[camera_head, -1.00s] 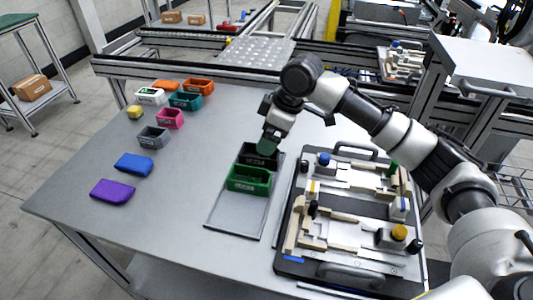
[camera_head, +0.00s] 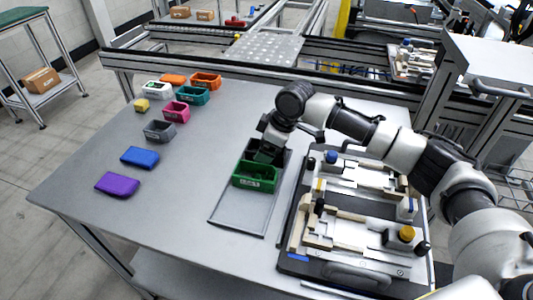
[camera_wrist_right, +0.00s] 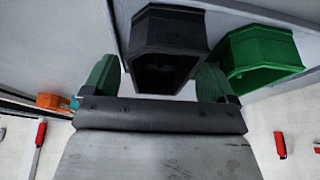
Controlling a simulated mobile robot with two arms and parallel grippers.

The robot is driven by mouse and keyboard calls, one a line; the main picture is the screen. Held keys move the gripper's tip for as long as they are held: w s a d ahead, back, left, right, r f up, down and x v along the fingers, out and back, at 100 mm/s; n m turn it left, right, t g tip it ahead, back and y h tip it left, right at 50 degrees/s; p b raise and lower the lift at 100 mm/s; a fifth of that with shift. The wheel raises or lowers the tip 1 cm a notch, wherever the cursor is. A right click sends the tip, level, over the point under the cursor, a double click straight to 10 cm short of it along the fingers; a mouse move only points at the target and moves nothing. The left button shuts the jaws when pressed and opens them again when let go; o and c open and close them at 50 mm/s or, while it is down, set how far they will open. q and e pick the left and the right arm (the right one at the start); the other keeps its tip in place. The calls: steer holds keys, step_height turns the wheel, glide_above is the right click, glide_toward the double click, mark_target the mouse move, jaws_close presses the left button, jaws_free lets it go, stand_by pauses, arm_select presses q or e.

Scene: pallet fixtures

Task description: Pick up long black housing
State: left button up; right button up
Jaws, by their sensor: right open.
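The black housing (camera_wrist_right: 166,48) is an open dark box. In the right wrist view it lies just ahead of my right gripper (camera_wrist_right: 156,78), between the lines of its two green fingers. The fingers are apart and nothing is clamped. My left gripper is not in view.
A fixture board (camera_head: 350,273) with blocks and knobs lies right of the tray. Several coloured bins and blocks stand at the left, including a grey bin (camera_head: 159,131), a blue block (camera_head: 140,157) and a purple block (camera_head: 117,184). The table between them and the tray is clear.

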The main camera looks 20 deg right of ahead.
steer(key=shift+a+f, duration=0.1)
steer(key=shift+f, duration=0.1)
steer(key=c, duration=1.1)
steer(key=shift+o, duration=0.2)
steer(key=shift+r, duration=0.1)
